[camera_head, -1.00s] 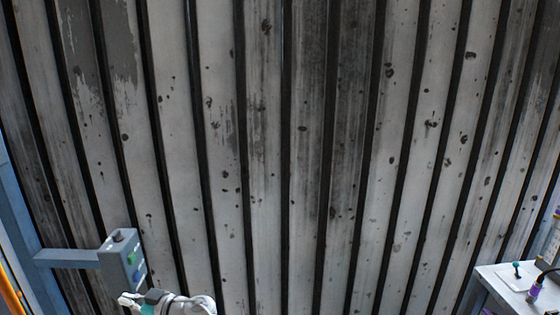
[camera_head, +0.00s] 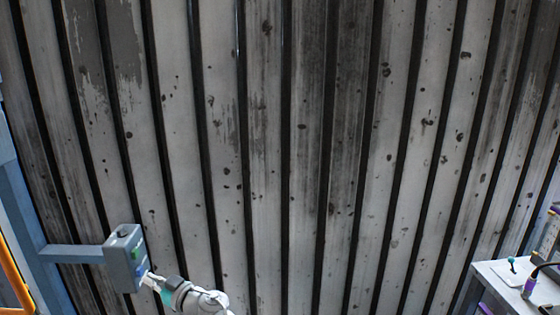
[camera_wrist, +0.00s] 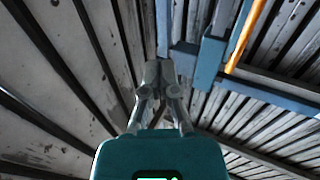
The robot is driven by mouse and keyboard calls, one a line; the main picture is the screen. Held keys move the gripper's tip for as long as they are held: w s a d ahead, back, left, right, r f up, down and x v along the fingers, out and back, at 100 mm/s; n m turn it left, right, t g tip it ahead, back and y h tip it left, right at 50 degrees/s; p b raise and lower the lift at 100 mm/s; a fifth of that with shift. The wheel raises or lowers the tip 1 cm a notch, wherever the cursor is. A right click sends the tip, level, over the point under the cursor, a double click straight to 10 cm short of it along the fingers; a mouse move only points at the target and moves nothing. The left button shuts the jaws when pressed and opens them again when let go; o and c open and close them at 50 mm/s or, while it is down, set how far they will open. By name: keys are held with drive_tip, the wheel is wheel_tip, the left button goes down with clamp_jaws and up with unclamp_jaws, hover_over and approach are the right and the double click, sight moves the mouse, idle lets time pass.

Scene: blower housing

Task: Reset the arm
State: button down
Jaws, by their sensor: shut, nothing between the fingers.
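My arm shows at the bottom of the head view, with my gripper (camera_head: 147,277) at its end, pointing up and left.
The box sits on a blue arm from a blue post (camera_head: 35,235) at the left, beside a yellow-orange tube (camera_head: 15,268). A grey table (camera_head: 492,270) with small items stands at lower right. A stained ribbed wall (camera_head: 270,150) fills the background.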

drive_tip(key=w+d+m+t+h, duration=0.85)
drive_tip(key=w+d, duration=0.35)
drive_tip(key=d, duration=0.4)
drive_tip(key=w+d+f+m+g+h, duration=0.1)
drive_tip(key=w+d+f+m+h, duration=0.2)
drive_tip(key=d, duration=0.4)
drive_tip(key=w+d+f+m+h, duration=0.1)
drive_tip(key=d+f+h, duration=0.2)
drive_tip(key=d+h, duration=0.3)
drive_tip(key=s+d+f+m+g+h, duration=0.1)
drive_tip(key=s+d+f+g, duration=0.25)
drive_tip(key=d, duration=0.35)
drive_tip(key=s+d+f+m+g+h, duration=0.1)
drive_tip(key=s+d+f+g+h, duration=0.15)
drive_tip(key=d+f, duration=0.35)
drive_tip(key=s+d+f+g+y, duration=0.2)
drive_tip(key=s+d+g, duration=0.1)
drive_tip(key=s, duration=0.3)
drive_tip(key=s+d+f+n+g+y, duration=0.1)
drive_tip(key=s+d+f+g, duration=0.1)
drive_tip(key=s+g, duration=0.3)
drive_tip(key=shift+s+d+g+y, duration=0.4)
drive_tip(key=shift+d+g, duration=0.15)
drive_tip(key=shift+d, duration=0.25)
drive_tip(key=shift+f, duration=0.1)
